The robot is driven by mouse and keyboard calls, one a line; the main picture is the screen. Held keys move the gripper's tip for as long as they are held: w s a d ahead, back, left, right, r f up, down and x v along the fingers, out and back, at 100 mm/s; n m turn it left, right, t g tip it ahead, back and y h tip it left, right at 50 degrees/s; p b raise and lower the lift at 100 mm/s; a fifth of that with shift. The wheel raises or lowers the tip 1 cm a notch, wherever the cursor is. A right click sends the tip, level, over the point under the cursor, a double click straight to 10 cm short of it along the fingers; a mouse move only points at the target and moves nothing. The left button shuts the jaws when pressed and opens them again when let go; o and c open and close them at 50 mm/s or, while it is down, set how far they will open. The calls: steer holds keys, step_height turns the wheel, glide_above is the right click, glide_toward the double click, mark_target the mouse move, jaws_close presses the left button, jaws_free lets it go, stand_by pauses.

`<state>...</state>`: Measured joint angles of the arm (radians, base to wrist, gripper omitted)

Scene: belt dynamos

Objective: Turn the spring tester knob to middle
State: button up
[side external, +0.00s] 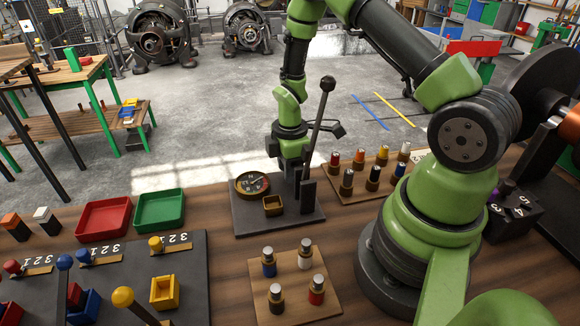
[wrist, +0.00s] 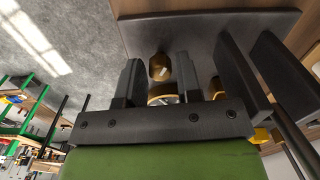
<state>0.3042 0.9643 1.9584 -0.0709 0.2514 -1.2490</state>
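The spring tester stands on a dark base plate (side external: 250,219) in the middle of the bench. It carries a round dial gauge (side external: 252,184), a small brass square holder (side external: 273,206) and a tall lever with a black ball knob (side external: 327,84). My gripper (side external: 300,190) points down over the plate, right of the gauge and beside the lever. In the wrist view my gripper (wrist: 158,62) is open, its two fingers apart. A rounded brass part (wrist: 160,68) and the gauge's edge (wrist: 164,98) show between the fingers; I cannot tell whether anything touches.
A wooden board with several metal-topped cylinders (side external: 352,156) lies to the right, and another (side external: 290,305) lies in front. Red (side external: 103,218) and green (side external: 160,210) trays and a dark numbered panel (side external: 195,265) with levers are at the left. A dark numbered block (side external: 512,215) is at the right.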

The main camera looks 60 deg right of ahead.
jaws_close()
steer(key=shift+m, duration=1.5)
steer(key=shift+o, duration=2)
jaws_free()
step_height(320, 180, up, 10)
